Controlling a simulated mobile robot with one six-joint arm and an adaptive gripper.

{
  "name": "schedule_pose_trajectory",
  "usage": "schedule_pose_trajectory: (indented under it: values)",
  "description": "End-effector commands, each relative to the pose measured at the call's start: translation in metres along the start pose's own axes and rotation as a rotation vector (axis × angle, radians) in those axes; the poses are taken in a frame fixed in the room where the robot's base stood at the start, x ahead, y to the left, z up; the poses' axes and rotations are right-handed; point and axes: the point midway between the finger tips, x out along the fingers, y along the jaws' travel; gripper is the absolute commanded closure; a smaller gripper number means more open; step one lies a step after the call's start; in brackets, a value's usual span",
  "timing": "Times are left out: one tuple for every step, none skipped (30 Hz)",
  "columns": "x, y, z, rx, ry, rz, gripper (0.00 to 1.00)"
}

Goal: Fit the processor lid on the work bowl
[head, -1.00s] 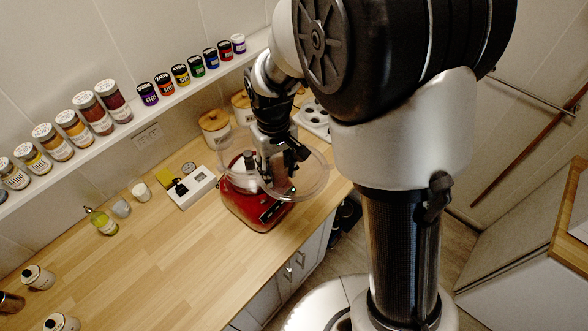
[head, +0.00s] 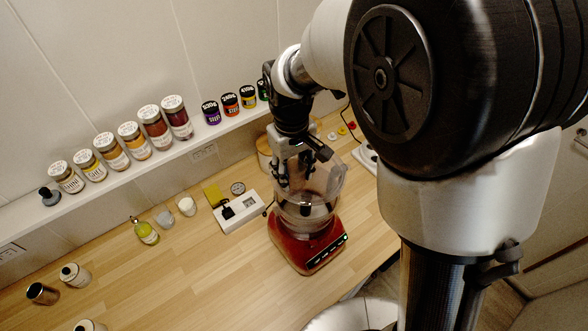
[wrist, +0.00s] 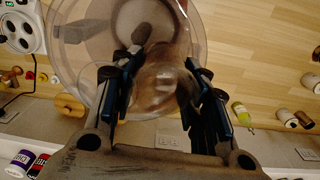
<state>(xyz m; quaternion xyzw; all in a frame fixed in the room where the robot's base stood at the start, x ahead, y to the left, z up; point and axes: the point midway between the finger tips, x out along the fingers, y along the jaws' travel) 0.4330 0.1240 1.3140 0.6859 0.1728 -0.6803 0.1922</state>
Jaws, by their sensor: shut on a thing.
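The clear processor lid (wrist: 85,42) is a see-through round piece with a raised tube (wrist: 166,88). My gripper (wrist: 163,64) is shut on the lid by this tube, with one dark finger on each side. In the head view my gripper (head: 294,176) points down above the red processor base (head: 305,248). The lid (head: 333,172) shows there around and right of the fingers. The clear work bowl (head: 305,217) stands on the base, just below the lid. Their clear outlines overlap, so I cannot tell whether they touch.
A white scale-like device (head: 238,212), a green bottle (head: 146,232) and small cups stand left of the processor. Jars (head: 150,125) line the wall shelf behind. A white plate with round holes (wrist: 22,32) lies beside the processor.

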Motion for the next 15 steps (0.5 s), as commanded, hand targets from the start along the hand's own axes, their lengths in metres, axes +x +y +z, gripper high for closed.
schedule_pose_trajectory:
  values:
    - [0.0, 0.0, 0.0, 0.002, 0.001, 0.001, 1.0]
    - [0.001, 0.0, 0.0, 0.001, 0.001, 0.001, 1.0]
    - [0.002, 0.0, 0.0, 0.001, 0.001, 0.001, 1.0]
    - [0.003, 0.0, 0.0, 0.002, 0.0, 0.001, 1.0]
    - [0.004, 0.0, 0.0, 0.002, 0.0, 0.001, 1.0]
    - [0.006, 0.0, 0.0, 0.002, 0.0, 0.001, 1.0]
    - [0.008, 0.0, 0.0, 0.002, 0.0, 0.001, 1.0]
    - [0.01, 0.0, 0.0, 0.002, 0.0, 0.001, 1.0]
    - [0.013, 0.0, 0.0, 0.002, -0.001, 0.0, 1.0]
    - [0.015, 0.0, 0.0, 0.002, -0.001, 0.0, 1.0]
    - [0.018, 0.0, 0.0, 0.002, -0.001, 0.0, 1.0]
    - [0.022, 0.0, 0.0, 0.002, -0.001, 0.0, 1.0]
    - [0.025, 0.0, 0.0, 0.002, -0.001, 0.0, 1.0]
    - [0.028, -0.001, 0.0, 0.002, -0.001, 0.001, 1.0]
    - [0.032, -0.001, 0.0, 0.002, 0.0, 0.001, 1.0]
